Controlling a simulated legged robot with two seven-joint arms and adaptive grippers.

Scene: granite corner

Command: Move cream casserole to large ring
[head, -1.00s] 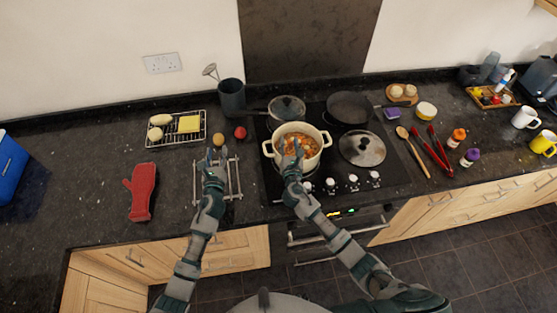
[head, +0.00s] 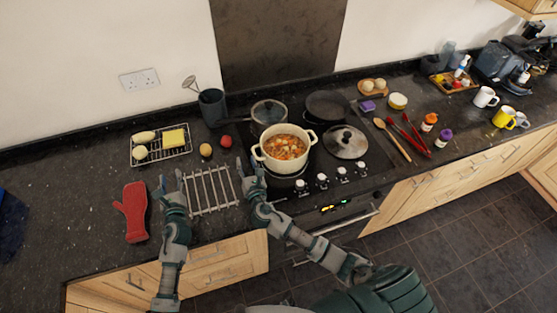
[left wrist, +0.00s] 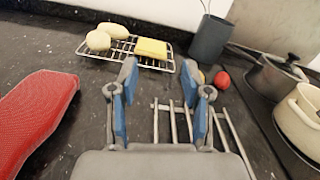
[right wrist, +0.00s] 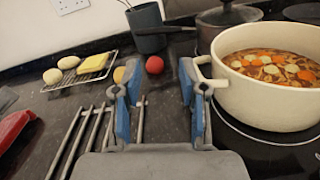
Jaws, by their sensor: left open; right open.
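The cream casserole (head: 285,158) stands upright and uncovered on the hob's front left, full of chunky orange-brown stew. I cannot tell which ring is the large one. My right gripper (head: 251,168) is open and empty, left of the casserole. In the right wrist view its right finger overlaps the casserole's left handle (right wrist: 198,72); contact is unclear. My left gripper (head: 171,182) is open and empty over the counter, at the left edge of the metal trivet (head: 212,190).
A glass lid (head: 346,142) lies on the hob right of the casserole. A lidded saucepan (head: 268,112) and a dark frying pan (head: 325,105) stand behind. A red mitt (head: 134,210) lies at left. A wire rack (head: 161,155) and red tomato (head: 226,141) sit behind the trivet.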

